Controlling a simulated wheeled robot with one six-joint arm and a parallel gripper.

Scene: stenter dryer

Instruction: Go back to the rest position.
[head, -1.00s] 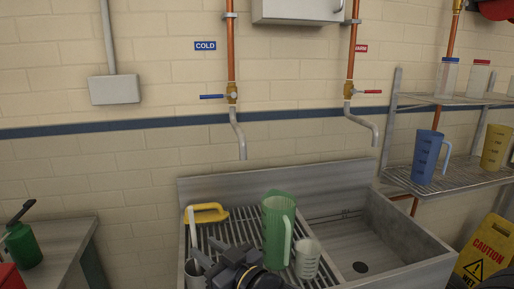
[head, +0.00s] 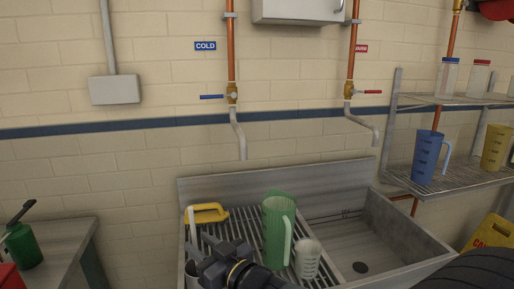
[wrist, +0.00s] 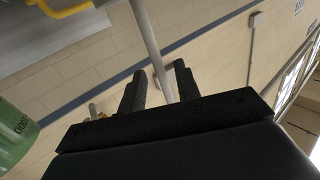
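My gripper (head: 203,256) is low over the left part of the sink. In the wrist view its two dark fingers (wrist: 158,88) stand apart, with a gap between them. A pale upright rod (wrist: 148,40) shows between the fingers in that picture, with space at its sides. It looks like the white handle (head: 192,226) standing at the sink's left edge. I cannot tell how far the rod is from the fingers. No object is clearly held.
The sink (head: 405,240) has a slatted rack with a green jug (head: 276,232), a clear beaker (head: 308,258) and a yellow-handled thing (head: 207,213). A shelf (head: 455,182) with jugs is right; a bench (head: 60,250) is left. A yellow sign (head: 490,232) stands lower right.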

